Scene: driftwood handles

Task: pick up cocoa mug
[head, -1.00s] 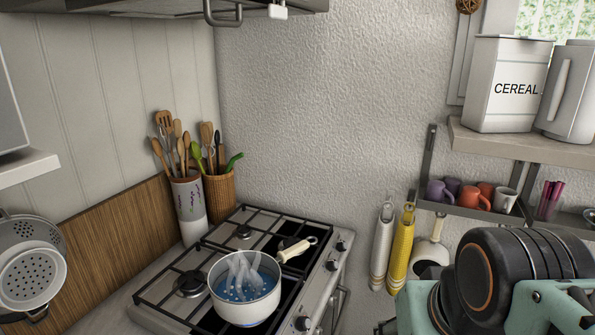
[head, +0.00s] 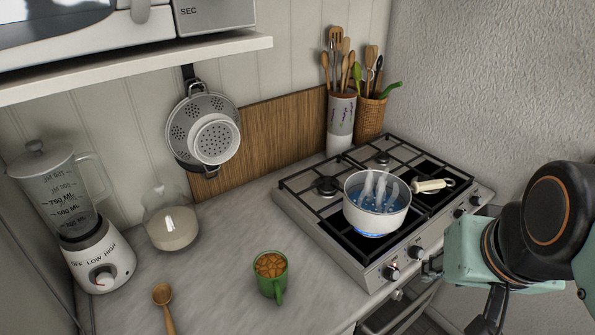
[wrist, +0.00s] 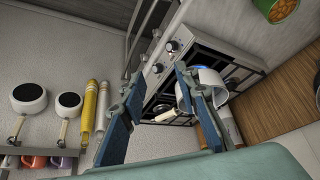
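A green mug (head: 270,275) stands upright on the counter left of the stove in the head view, filled with something brown and lumpy on top. Its handle faces the front. The same green mug (wrist: 276,8) shows at the top right edge of the wrist view, partly cut off. My gripper (wrist: 158,75) is open and empty, its two blue fingers spread apart. It is in the air on the stove's right side, well away from the mug. In the head view my arm is at the right edge and the fingers show only in part.
A pot of boiling water (head: 377,208) sits on a lit burner of the stove (head: 300,205), between mug and arm. A blender (head: 80,220), a glass jar (head: 172,222) and a wooden spoon (head: 165,305) are left of the mug. A shelf (head: 130,68) overhangs the counter.

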